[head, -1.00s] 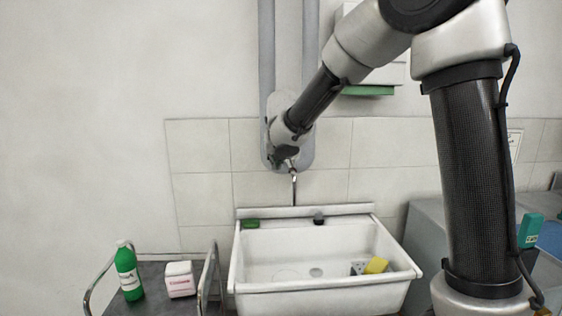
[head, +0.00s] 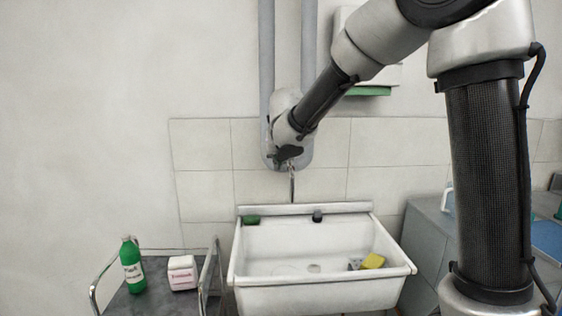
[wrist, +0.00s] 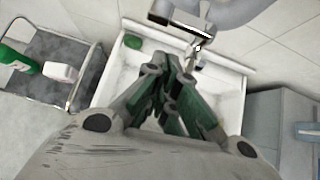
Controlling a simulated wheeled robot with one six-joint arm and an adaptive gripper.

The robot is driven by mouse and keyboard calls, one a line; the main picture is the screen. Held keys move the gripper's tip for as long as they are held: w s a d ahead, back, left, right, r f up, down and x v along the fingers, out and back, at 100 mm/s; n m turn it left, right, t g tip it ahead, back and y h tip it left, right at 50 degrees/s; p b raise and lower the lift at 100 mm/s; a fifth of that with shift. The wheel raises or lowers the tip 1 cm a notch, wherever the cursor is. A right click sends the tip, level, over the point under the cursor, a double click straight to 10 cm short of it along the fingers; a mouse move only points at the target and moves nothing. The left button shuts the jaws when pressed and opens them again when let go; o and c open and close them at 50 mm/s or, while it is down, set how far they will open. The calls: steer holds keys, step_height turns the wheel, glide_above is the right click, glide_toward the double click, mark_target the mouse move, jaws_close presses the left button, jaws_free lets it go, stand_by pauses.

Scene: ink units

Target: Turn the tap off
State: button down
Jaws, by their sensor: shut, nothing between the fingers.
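The tap's thin metal spout (head: 292,186) comes down from the wall fitting above the white sink (head: 238,262). In the wrist view the tap (wrist: 190,18) shows at the top, just beyond my fingertips, with a pale pipe beside it. My gripper (wrist: 168,72) is shut and empty, its green-padded fingers together, pointing toward the tap. In the head view my gripper (head: 284,156) is at the wall fitting, and my wrist hides most of the tap body and its handle. I cannot tell whether the fingers touch the tap.
A yellow sponge (head: 373,261) lies in the sink's right side. A green item (head: 251,220) and a dark item (head: 317,216) sit on its back ledge. A cart at left holds a green bottle (head: 131,264) and a white box (head: 182,272). Two grey pipes (head: 267,60) run up the wall.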

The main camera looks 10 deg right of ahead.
steer(key=s+a+r+m, duration=0.1)
steer(key=s+r, duration=0.5)
steer(key=r, duration=0.1)
steer(key=s+d+f+m+g, duration=0.25)
steer(key=s+d+m, duration=0.2)
steer(key=m, duration=0.25)
steer(key=s+d+f+m+g+h, duration=0.1)
steer(key=s+d+f+m, duration=0.2)
steer(key=s+m, duration=0.25)
steer(key=s+d+f+m+g, duration=0.15)
steer(key=s+d+m, duration=0.25)
steer(key=m, duration=0.4)
steer(key=s+d+m, duration=0.3)
steer(key=s+m, duration=0.1)
steer(key=s, duration=0.2)
steer(key=s+d+m+y, duration=0.1)
steer(key=s+d+m, duration=0.2)
steer(key=s+m, duration=0.2)
steer(key=s+d+f+m, duration=0.1)
steer(key=s+m, duration=0.3)
steer(key=s, duration=0.4)
steer(key=shift+d+m+y, duration=0.3)
steer(key=shift+d+m, duration=0.05)
steer(key=shift+d, duration=0.55)
steer(key=shift+f, duration=0.1)
